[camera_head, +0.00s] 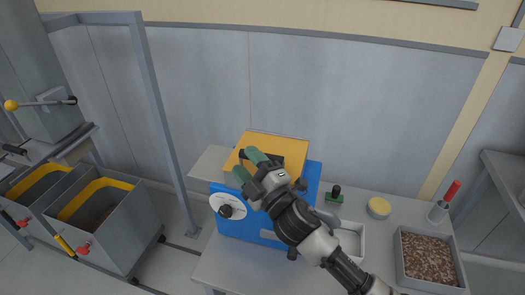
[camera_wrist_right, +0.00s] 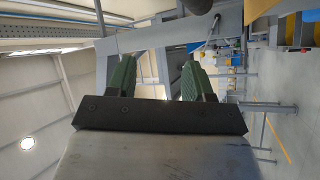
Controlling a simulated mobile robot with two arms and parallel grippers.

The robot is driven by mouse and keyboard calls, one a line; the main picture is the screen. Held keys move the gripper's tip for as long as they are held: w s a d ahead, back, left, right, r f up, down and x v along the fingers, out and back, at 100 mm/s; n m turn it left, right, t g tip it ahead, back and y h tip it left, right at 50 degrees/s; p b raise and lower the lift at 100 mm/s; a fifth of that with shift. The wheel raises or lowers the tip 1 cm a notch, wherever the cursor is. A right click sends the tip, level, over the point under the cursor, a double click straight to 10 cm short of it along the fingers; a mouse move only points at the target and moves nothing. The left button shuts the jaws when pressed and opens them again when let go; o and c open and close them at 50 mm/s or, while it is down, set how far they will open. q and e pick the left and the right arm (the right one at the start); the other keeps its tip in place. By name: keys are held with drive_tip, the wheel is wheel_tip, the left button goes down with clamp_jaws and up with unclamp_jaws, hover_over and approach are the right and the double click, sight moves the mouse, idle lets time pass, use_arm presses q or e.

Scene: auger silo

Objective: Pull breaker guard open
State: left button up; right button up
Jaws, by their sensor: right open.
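A blue box (camera_head: 240,226) with a yellow-orange panel (camera_head: 268,138) on top stands on the bench; this panel looks like the breaker guard and appears closed. A dark part, possibly its handle, is partly hidden by my gripper. The box has a white dial (camera_head: 227,206) with a black knob on its front. My right gripper (camera_head: 248,165) is open, its green fingertips over the left part of the panel; I cannot tell whether they touch it. In the right wrist view the gripper (camera_wrist_right: 157,65) has nothing between its fingers. My left gripper is not in view.
On the bench are a tray of brown pellets (camera_head: 430,260), a yellow-topped round tub (camera_head: 379,208), a red-handled tool in a cup (camera_head: 438,212), a black-and-green stamp-like item (camera_head: 334,196) and a white tray (camera_head: 350,241). Grey bins (camera_head: 118,235) and a post stand at left.

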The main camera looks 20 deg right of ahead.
drive_tip(key=a+r+n+g+y, duration=0.35)
drive_tip(key=n+g+y, duration=0.25)
drive_tip(key=n, duration=0.4)
drive_tip(key=a+r+n+g+y, duration=0.35)
drive_tip(key=n+g+y, duration=0.25)
drive_tip(key=n, duration=0.4)
drive_tip(key=w+d+n+g+h, duration=0.2)
drive_tip(key=d+n+g+h, duration=0.25)
drive_tip(key=d+h, duration=0.35)
drive_tip(key=w+d+n+g+h, duration=0.3)
drive_tip(key=d+n+h, duration=0.2)
drive_tip(key=d+h, duration=0.25)
drive_tip(key=shift+y, duration=0.25)
drive_tip(key=p+x, duration=0.1)
drive_tip(key=x, duration=0.1)
drive_tip(key=p+x, duration=0.1)
drive_tip(key=x, duration=0.2)
drive_tip(key=p+x, duration=0.1)
drive_tip(key=x, duration=0.2)
drive_tip(key=shift+d+f+p, duration=0.2)
drive_tip(key=shift+d+p, duration=0.05)
drive_tip(key=shift+p, duration=0.1)
drive_tip(key=shift+t+x, duration=0.25)
drive_tip(key=shift+x, duration=0.6)
drive_tip(key=shift+w, duration=0.15)
drive_tip(key=shift+c, duration=0.5)
